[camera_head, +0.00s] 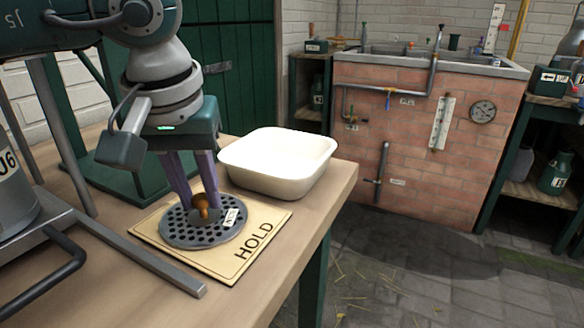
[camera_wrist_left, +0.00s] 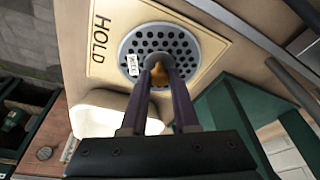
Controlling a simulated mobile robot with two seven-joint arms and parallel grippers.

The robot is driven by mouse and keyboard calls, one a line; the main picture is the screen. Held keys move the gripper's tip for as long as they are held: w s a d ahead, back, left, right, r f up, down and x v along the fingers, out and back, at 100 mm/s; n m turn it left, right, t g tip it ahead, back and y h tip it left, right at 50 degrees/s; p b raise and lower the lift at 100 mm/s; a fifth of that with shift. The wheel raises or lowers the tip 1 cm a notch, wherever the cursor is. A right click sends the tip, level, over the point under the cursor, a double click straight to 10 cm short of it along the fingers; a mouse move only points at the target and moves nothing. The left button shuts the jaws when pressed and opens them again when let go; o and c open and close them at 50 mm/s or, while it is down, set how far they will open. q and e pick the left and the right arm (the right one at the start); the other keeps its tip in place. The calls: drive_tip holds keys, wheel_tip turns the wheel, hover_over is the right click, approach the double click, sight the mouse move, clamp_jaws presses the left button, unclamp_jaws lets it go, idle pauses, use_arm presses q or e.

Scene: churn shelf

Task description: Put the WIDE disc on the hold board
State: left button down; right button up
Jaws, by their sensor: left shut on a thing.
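The disc (camera_head: 178,232) is grey and perforated, with a small white label and an orange-brown knob (camera_head: 202,203) at its middle. It is over the cream hold board (camera_head: 237,262), which is marked HOLD, and it looks flat on it. My left gripper (camera_head: 203,213) points down from above and is shut on the knob. In the left wrist view the disc (camera_wrist_left: 183,52) lies within the hold board (camera_wrist_left: 100,62), and the gripper's fingers (camera_wrist_left: 160,75) hide part of the knob. The label's writing is too small to read. My right gripper is not in view.
A white basin (camera_head: 270,180) stands on the wooden table (camera_head: 318,210) just behind the board. A metal bar (camera_head: 150,262) lies along the board's left side, with a grey container (camera_head: 15,190) beyond. The table's right edge is close to the board.

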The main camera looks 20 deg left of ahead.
sight(198, 235)
use_arm(q)
drive_tip(key=c, duration=1.1)
unclamp_jaws()
drive_tip(key=shift+f, duration=0.15)
drive_tip(key=o, duration=0.4)
drive_tip(key=shift+r, duration=0.35)
drive_tip(key=p+v, duration=0.1)
drive_tip(key=v, duration=1)
drive_tip(key=shift+d+r+p, duration=0.15)
drive_tip(key=shift+r+p, duration=0.15)
drive_tip(key=shift+r, duration=0.1)
